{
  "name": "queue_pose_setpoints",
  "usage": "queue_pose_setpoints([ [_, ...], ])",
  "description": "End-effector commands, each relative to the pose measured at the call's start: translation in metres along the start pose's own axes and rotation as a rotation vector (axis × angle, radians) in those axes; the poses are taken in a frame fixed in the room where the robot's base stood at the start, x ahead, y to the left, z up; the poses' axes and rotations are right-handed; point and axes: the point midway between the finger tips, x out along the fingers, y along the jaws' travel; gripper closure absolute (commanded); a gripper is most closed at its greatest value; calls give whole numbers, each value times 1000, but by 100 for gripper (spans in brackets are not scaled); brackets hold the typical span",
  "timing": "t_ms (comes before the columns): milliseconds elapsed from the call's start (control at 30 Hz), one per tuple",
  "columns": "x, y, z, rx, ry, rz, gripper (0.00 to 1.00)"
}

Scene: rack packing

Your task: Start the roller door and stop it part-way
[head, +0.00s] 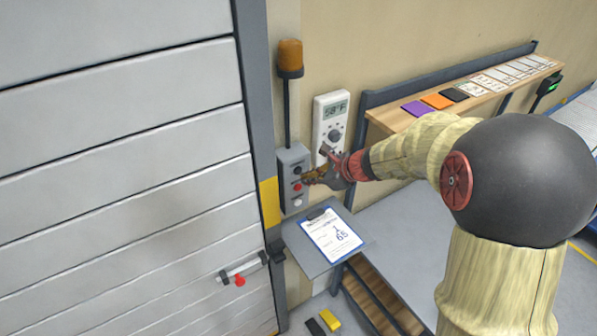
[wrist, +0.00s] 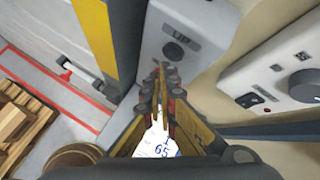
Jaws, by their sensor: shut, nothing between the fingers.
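The grey slatted roller door (head: 120,150) fills the left of the head view, its slats covering the doorway as far as I see; its bottom edge is out of frame. A grey control box (head: 292,160) is on the wall right of the door frame. It carries a black upper button (head: 297,170), a red button (head: 298,187) and a lower button (head: 297,202). The upper one is labelled UP (wrist: 173,51) in the wrist view. My gripper (head: 308,179) is shut and empty, its tips at the box near the red button. I cannot tell whether they touch. The fingers hide the lower box in the wrist view.
An amber lamp (head: 290,57) is above the box. A white thermostat panel (head: 330,122) is close on the right. A clipboard (head: 331,236) lies on a small shelf below. A bench (head: 465,108) with cards is at right. A handle (head: 243,267) sticks out low on the door.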

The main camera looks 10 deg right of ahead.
Motion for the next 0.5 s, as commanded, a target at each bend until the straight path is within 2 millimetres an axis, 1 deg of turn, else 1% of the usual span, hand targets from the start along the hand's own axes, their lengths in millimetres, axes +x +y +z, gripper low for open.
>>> queue_pose_setpoints([
  [333,0,0,0,0,0,0,100],
  [500,4,-3,3,-1,0,0,100],
])
